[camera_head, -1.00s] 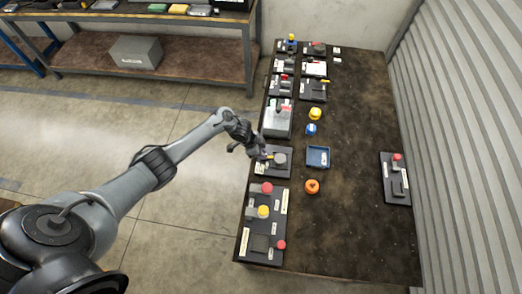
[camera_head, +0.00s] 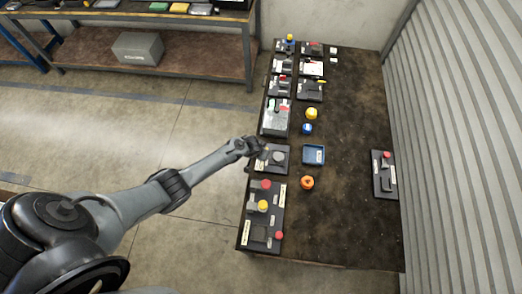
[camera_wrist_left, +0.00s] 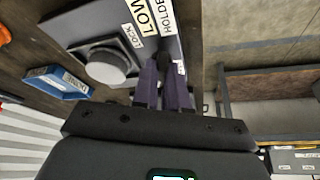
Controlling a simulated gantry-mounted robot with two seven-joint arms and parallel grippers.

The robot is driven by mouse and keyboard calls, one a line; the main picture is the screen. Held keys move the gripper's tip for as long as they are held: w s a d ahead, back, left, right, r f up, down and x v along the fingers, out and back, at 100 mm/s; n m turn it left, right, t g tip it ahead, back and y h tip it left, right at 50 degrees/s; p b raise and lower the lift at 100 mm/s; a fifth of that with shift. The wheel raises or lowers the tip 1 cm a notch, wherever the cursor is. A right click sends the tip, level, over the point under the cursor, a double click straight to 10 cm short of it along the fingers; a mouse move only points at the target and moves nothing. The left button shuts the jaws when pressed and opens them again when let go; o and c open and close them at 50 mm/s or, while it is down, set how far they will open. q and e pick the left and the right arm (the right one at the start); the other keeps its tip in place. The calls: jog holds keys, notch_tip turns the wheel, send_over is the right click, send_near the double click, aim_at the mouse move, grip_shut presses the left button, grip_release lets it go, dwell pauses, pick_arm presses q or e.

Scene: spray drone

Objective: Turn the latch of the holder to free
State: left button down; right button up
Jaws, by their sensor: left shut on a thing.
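The holder is a dark plate (camera_head: 284,169) with a round grey knob (camera_head: 278,157), at the left edge of the table. In the left wrist view the knob (camera_wrist_left: 107,66) sits on a grey block beside labels reading LOCK, LOW and HOLDER. My left gripper (camera_head: 261,148) is at the holder's left upper part. In the wrist view its purple fingers (camera_wrist_left: 165,75) are closed around a small dark piece (camera_wrist_left: 165,61) at the plate's edge, which seems to be the latch. The fingers hide most of it. My right gripper is in no view.
A blue tray (camera_head: 314,155) stands right of the holder; an orange round part (camera_head: 307,183) lies in front of it. A plate with red and yellow buttons (camera_head: 275,216) is nearer, a grey unit (camera_head: 275,117) beyond.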

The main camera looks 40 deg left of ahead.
pick_arm(q)
jog(key=n, duration=0.1)
jog(key=n+y, duration=0.1)
jog(key=shift+s+d+f+n, duration=0.15)
jog(key=shift+n, duration=0.25)
jog(key=shift+n+g+y, duration=0.3)
jog(key=shift+n+y, duration=0.2)
jog(key=shift+n, duration=0.7)
jog(key=shift+f, duration=0.1)
jog(key=c, duration=1.2)
grip_release()
jog(key=shift+o, duration=0.2)
jog(key=shift+r, duration=0.25)
